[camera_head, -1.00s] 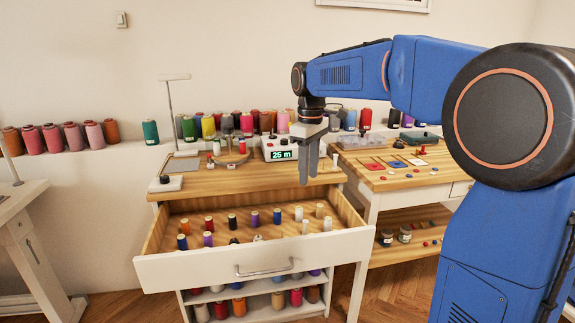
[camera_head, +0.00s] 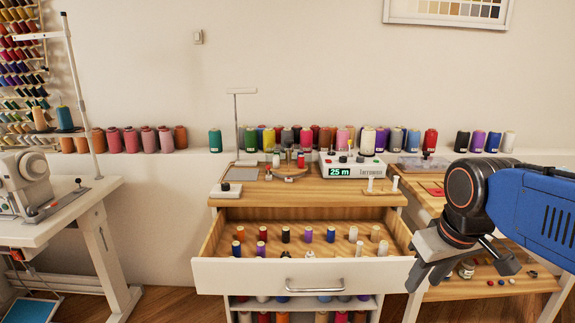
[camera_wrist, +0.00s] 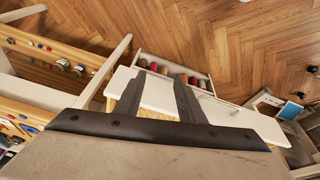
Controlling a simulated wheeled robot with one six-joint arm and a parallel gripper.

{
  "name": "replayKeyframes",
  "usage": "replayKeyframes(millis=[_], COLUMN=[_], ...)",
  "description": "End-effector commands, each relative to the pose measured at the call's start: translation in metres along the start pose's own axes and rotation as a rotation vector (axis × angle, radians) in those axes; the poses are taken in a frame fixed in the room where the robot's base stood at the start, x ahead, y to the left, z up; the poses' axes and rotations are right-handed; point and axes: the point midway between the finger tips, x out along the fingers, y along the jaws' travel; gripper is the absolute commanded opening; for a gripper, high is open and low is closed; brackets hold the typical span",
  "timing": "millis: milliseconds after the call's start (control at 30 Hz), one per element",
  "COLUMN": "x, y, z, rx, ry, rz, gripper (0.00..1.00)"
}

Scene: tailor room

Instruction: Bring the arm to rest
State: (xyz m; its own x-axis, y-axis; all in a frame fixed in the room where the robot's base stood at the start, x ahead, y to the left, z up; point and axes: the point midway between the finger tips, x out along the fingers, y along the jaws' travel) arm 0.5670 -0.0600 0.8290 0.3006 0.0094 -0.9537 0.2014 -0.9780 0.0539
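My arm is blue with dark joints and stands at the right of the head view. My gripper (camera_head: 427,279) hangs at its end, in front of the right end of the open drawer front (camera_head: 330,274). In the wrist view my gripper's two dark fingers (camera_wrist: 159,80) stand apart with nothing between them. The gripper is open and empty.
The open drawer holds several thread spools (camera_head: 308,234). On its wooden table (camera_head: 320,196) stands a winder device (camera_head: 352,166) reading 25 m. A second table (camera_head: 540,283) is behind my arm. A sewing machine (camera_head: 25,185) is at left. Wood floor (camera_wrist: 235,45) shows below.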

Motion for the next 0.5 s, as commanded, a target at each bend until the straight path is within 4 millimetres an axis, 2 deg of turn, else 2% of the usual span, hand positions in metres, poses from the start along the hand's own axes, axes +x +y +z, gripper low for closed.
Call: replayKeyframes(millis=[33,200,333,500], x=[0.004,0.022,0.033,0.04], y=[-0.001,-0.006,-0.008,-0.009], z=[0.016,0.059,0.081,0.093], rx=[0.028,0.122,0.174,0.204], ry=[0.016,0.065,0.091,0.107], rz=[0.005,0.015,0.019,0.021], gripper=[0.36,0.36,0.36,0.36])
